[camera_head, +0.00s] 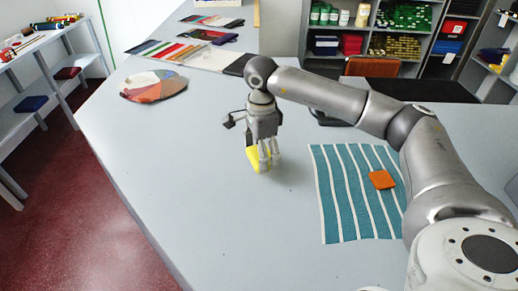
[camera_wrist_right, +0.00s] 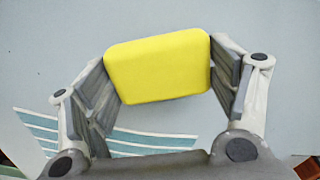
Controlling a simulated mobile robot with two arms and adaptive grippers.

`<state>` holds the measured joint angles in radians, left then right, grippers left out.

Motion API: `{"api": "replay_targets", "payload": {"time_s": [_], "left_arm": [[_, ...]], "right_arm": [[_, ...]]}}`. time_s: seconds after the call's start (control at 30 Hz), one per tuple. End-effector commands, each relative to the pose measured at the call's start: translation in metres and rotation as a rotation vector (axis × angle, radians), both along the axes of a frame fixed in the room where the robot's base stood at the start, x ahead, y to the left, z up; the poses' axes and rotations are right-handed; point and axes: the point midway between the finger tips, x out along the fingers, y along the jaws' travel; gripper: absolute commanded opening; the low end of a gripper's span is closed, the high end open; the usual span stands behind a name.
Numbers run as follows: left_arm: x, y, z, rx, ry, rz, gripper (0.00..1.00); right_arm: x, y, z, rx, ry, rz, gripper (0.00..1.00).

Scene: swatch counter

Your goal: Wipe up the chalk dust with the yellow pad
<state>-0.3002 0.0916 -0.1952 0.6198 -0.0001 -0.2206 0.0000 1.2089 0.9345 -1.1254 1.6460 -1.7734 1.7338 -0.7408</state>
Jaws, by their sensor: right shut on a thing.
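The yellow pad (camera_head: 253,158) is between the fingers of my right gripper (camera_head: 264,160), low over the grey counter (camera_head: 190,190). In the right wrist view the yellow pad (camera_wrist_right: 158,67) spans the gap between both fingers of my right gripper (camera_wrist_right: 160,75), which are shut on its sides. I cannot tell whether the pad touches the counter. I cannot make out any chalk dust on the counter in either view. My left gripper is not in view.
A teal striped cloth (camera_head: 335,190) lies right of the gripper with an orange square (camera_head: 382,180) on it. A colour-wedge disc (camera_head: 154,86) and swatch strips (camera_head: 180,55) lie at the back left. The counter left of and in front of the gripper is clear.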

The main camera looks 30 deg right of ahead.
Motion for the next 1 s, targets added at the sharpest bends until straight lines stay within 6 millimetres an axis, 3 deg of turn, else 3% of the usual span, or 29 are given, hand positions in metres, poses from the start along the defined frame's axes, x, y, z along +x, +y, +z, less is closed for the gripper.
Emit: {"api": "replay_targets", "payload": {"time_s": [0.3,0.5,1.0], "left_arm": [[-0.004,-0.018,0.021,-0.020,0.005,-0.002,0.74],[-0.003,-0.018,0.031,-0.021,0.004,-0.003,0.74],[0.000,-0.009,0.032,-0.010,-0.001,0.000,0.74]], "right_arm": [[-0.001,0.002,0.033,0.001,-0.002,-0.003,0.57],[-0.001,0.003,0.050,0.001,-0.002,-0.007,0.57],[-0.002,0.003,0.053,0.001,-0.001,-0.007,0.57]]}}
